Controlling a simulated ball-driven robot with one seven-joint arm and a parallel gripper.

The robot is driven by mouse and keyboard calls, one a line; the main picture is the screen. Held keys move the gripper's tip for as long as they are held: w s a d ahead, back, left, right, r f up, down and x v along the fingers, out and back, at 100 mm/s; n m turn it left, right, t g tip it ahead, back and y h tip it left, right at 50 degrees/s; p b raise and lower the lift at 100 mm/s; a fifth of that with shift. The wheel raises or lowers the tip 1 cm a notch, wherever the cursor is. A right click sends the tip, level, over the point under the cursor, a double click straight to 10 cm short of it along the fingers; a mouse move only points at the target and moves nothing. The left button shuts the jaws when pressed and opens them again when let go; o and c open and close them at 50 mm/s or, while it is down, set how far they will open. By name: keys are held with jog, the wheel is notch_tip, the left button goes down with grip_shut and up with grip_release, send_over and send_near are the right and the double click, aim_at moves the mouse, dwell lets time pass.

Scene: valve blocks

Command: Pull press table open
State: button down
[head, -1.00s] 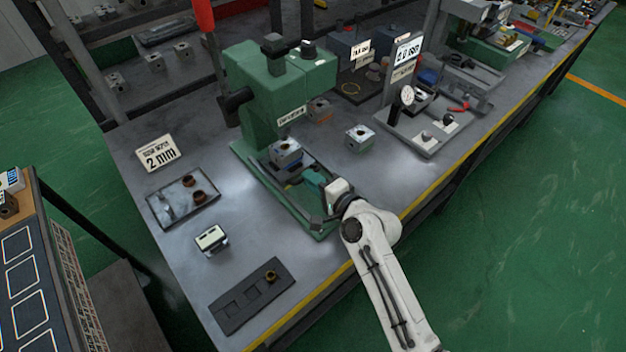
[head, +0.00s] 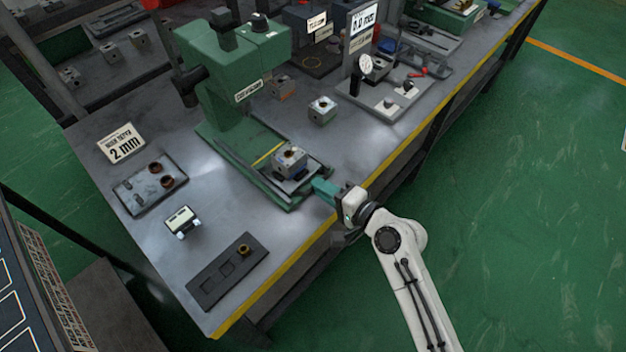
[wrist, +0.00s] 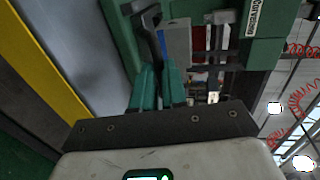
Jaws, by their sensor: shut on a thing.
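The green press (head: 222,75) stands on the workbench. Its press table (head: 310,176) is slid out toward the bench's front edge, clear of the press head. A grey valve block (head: 289,157) sits upright on the table. My gripper (head: 318,186) is at the table's front end, its teal fingers low over the bench edge. In the wrist view, my gripper (wrist: 158,90) is shut on a dark handle bar (wrist: 152,40) that runs away toward the press. The fingers hide the gripped part of the handle.
Another valve block (head: 322,110) and a dial gauge stand (head: 383,92) are to the right of the press. A parts tray (head: 150,190), a white-topped block (head: 180,220) and a dark slotted plate (head: 228,272) are on the left. The floor in front of the bench is clear.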

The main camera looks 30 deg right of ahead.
jog(key=shift+s, duration=0.25)
jog(key=c, duration=1.2)
grip_release()
jog(key=shift+w, duration=0.1)
jog(key=shift+o, duration=0.2)
jog(key=b+v, duration=0.2)
jog(key=v, duration=0.9)
